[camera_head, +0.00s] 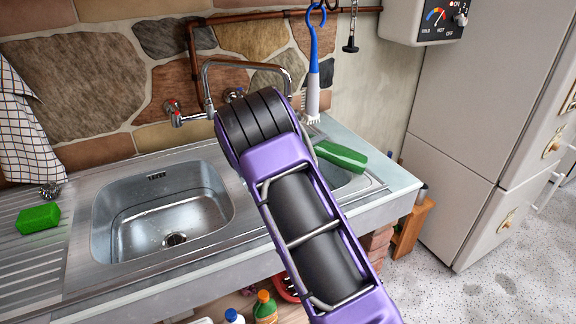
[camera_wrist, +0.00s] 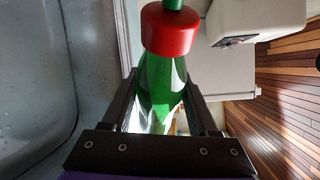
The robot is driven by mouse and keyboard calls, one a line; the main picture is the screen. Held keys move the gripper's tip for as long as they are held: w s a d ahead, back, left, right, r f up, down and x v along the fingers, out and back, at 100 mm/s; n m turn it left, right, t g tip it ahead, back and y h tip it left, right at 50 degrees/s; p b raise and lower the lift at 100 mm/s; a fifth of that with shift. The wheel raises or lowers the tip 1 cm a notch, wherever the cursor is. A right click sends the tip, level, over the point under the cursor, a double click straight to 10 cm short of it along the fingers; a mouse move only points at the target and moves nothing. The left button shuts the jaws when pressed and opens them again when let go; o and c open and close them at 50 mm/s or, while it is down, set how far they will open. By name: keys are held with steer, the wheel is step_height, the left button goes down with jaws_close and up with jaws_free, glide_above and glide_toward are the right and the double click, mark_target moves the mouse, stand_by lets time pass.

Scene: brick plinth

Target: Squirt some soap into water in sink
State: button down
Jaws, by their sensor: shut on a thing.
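My gripper (camera_wrist: 165,85) is shut on a green soap bottle (camera_wrist: 160,82) with a red cap, its two fingers on either side of the body. In the head view a green shape (camera_head: 341,156) beside my purple arm seems to be this bottle, tilted over the right-hand part of the sink; the gripper itself is hidden there. The steel sink's left basin (camera_head: 128,195) is left of my arm, with a drain at its bottom. I cannot tell how much water it holds. In the wrist view grey metal of the sink (camera_wrist: 30,80) lies left of the bottle.
A tap (camera_head: 205,85) with a red-marked handle stands behind the sink. A green sponge (camera_head: 38,218) lies on the left drainboard. A blue-and-white brush (camera_head: 313,75) hangs above the sink's right side. Bottles (camera_head: 265,308) stand below the counter. A white fridge (camera_head: 480,130) stands right.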

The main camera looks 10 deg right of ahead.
steer(key=shift+s+d+f+n+h, duration=0.1)
steer(key=shift+d+f+n+h, duration=0.15)
steer(key=shift+f, duration=0.25)
steer(key=shift+d+f+n+h, duration=0.1)
steer(key=shift+f+n+h, duration=0.05)
steer(key=shift+f+n, duration=0.3)
stand_by(0.8)
steer(key=shift+f+n+t, duration=0.3)
steer(key=shift+f+n, duration=0.3)
steer(key=shift+f, duration=0.15)
stand_by(1.8)
